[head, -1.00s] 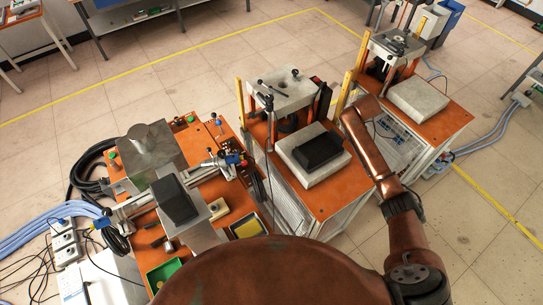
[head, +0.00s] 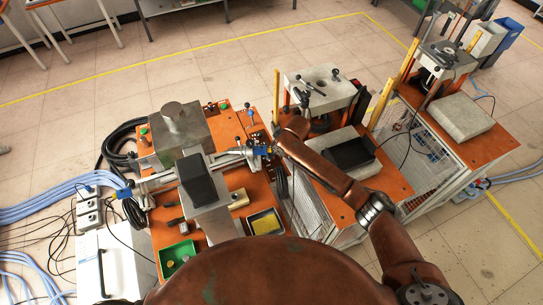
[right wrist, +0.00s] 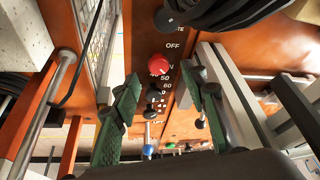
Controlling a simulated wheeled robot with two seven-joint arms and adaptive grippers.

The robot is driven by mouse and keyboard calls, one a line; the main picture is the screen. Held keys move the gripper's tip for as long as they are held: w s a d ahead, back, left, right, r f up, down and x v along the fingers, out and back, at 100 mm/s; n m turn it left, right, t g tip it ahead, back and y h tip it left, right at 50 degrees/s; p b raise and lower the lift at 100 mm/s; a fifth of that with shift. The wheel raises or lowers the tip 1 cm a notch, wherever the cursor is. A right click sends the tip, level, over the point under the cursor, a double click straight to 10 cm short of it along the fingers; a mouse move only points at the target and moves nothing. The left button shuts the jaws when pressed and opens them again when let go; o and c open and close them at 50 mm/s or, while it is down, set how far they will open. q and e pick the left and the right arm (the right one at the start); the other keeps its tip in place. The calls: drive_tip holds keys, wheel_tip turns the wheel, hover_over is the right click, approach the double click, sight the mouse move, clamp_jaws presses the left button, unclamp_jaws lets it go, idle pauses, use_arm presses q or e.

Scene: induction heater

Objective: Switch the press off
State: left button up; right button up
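My right gripper (right wrist: 168,78) is open, with its green fingers apart and nothing between the pads. In the right wrist view it faces an orange panel with printed labels. A round red knob (right wrist: 158,64) shows between the fingertips, below the word OFF and beside a number scale. I cannot tell if the fingers touch it. In the head view the middle press (head: 318,88) stands on an orange-topped cabinet, and my right arm reaches across its front left. My left gripper is not in view.
A black round knob (right wrist: 165,20) and cables lie beyond the red knob. A blue knob (right wrist: 148,150) is nearer the gripper. A bench (head: 235,182) with a metal machine stands left. A second press (head: 447,58) stands right. Metal bars flank the fingers closely.

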drive_tip(key=shift+x, duration=2.15)
drive_tip(key=shift+d, duration=0.1)
clamp_jaws()
